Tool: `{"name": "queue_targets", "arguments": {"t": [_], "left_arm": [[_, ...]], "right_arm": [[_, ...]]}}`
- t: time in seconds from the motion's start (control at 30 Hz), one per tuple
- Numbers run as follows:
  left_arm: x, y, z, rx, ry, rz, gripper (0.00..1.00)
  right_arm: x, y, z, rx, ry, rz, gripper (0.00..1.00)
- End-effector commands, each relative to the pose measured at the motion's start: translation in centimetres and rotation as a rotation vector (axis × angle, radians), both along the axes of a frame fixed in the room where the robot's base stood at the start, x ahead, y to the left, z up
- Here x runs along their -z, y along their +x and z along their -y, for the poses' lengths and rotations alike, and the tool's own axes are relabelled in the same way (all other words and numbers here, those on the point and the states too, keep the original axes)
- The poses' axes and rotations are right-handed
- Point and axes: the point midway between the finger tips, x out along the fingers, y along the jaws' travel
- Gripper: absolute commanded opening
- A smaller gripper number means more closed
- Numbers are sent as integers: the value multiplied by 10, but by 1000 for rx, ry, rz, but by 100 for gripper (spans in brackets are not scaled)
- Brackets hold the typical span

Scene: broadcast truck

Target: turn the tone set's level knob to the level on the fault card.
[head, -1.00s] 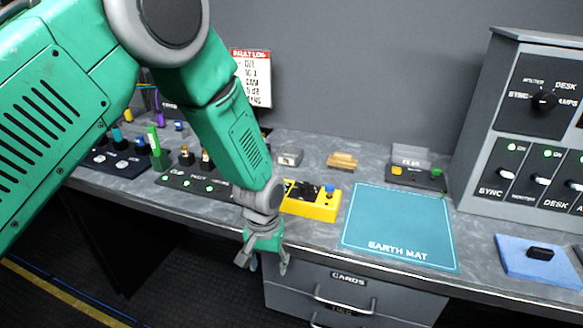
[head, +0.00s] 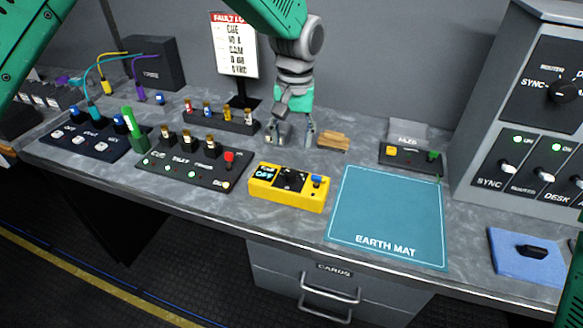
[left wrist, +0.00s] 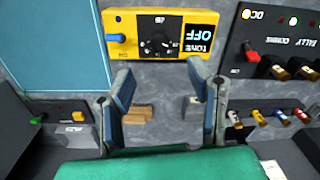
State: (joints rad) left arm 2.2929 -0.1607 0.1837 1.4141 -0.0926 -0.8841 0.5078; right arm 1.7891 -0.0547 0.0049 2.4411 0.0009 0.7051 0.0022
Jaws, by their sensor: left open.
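The yellow tone set (head: 259,186) stands on the bench, left of the earth mat. Its black level knob (head: 291,179) is on top, beside a small display reading OFF. In the left wrist view the tone set (left wrist: 122,24) and knob (left wrist: 158,43) appear upside down beyond the fingertips. My left gripper (head: 292,138) is open and empty, above the bench behind the tone set, apart from the knob; its fingers (left wrist: 162,85) also show in the left wrist view. The fault log card (head: 236,52) stands at the back; its writing is too small to read surely. My right gripper is out of view.
The teal earth mat (head: 388,215) is clear. Wooden blocks (head: 333,141) lie just right of my left gripper. Black panels with plugs and lamps (head: 190,170) stand to the left. A grey switch cabinet (head: 475,150) stands at the right, behind a blue cloth (head: 510,270).

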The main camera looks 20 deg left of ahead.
Motion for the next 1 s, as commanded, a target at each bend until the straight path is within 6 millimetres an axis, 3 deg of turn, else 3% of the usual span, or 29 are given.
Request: {"name": "queue_targets", "arguments": {"t": [0.2, 0.43, 0.63, 0.93, 0.97, 1.0], "left_arm": [[51, 1, -2, 1, 0, -6, 46], [91, 0, -5, 0, -3, -3, 46], [106, 0, -5, 0, -1, 0, 46], [108, 0, -4, 1, -1, 0, 46], [108, 0, -4, 1, -1, 0, 39], [108, 0, -4, 1, -1, 0, 25]], "right_arm": [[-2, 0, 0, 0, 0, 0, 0], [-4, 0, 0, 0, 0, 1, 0], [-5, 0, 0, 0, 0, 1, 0], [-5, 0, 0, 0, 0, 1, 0], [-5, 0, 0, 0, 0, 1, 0], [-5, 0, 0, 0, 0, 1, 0]]}}
